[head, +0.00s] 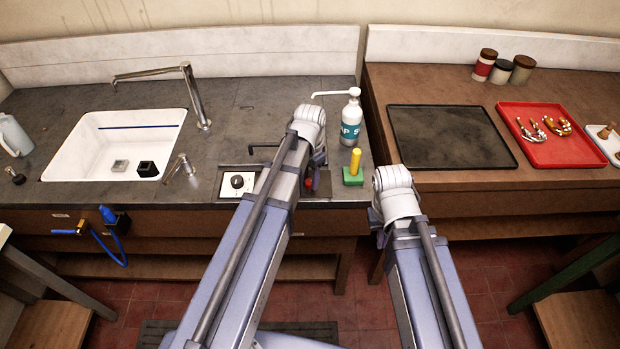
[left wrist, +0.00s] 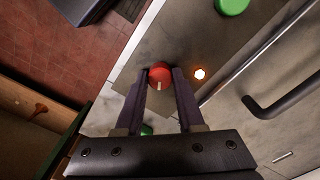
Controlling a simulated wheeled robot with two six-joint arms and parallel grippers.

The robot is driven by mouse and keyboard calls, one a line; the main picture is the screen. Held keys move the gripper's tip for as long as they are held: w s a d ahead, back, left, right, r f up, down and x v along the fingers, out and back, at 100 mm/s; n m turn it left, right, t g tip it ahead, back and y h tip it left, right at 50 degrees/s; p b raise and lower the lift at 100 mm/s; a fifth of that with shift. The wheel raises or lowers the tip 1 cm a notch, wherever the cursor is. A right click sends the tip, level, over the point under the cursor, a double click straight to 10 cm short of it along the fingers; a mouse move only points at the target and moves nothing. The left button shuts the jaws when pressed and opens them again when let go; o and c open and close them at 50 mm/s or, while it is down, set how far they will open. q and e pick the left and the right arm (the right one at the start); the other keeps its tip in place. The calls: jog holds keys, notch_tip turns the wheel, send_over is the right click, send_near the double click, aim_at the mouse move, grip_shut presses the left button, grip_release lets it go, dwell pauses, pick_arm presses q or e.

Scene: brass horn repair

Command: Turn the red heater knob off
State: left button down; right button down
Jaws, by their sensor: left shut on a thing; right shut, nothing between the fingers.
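The red heater knob (left wrist: 159,72) sits between the two fingers of my left gripper (left wrist: 162,82) in the left wrist view, and the gripper is shut on it. A pale pointer mark on the knob faces the bottom of that view. A small lamp (left wrist: 200,74) beside the knob glows orange-white. In the head view a bit of the red knob (head: 308,184) shows beside my left arm on the counter's front panel. The left fingers are mostly hidden there. My right wrist is right of the green block, with its fingers out of sight.
A white dial plate with a black knob (head: 237,182) is left of my left arm. A green block (head: 353,177) with a yellow peg and a soap bottle (head: 351,117) stand close on the right. The sink (head: 85,165) and faucet are farther left. A black tray (head: 400,112) lies on the right bench.

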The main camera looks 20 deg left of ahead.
aim_at(310, 181)
pick_arm(q)
jog(key=n, duration=0.6)
jog(key=shift+n, duration=0.3)
jog(key=n, duration=0.5)
jog(key=shift+n, duration=0.3)
jog(key=c, duration=0.5)
grip_release()
notch_tip(310, 181, up, 8)
jog(key=p, duration=0.8)
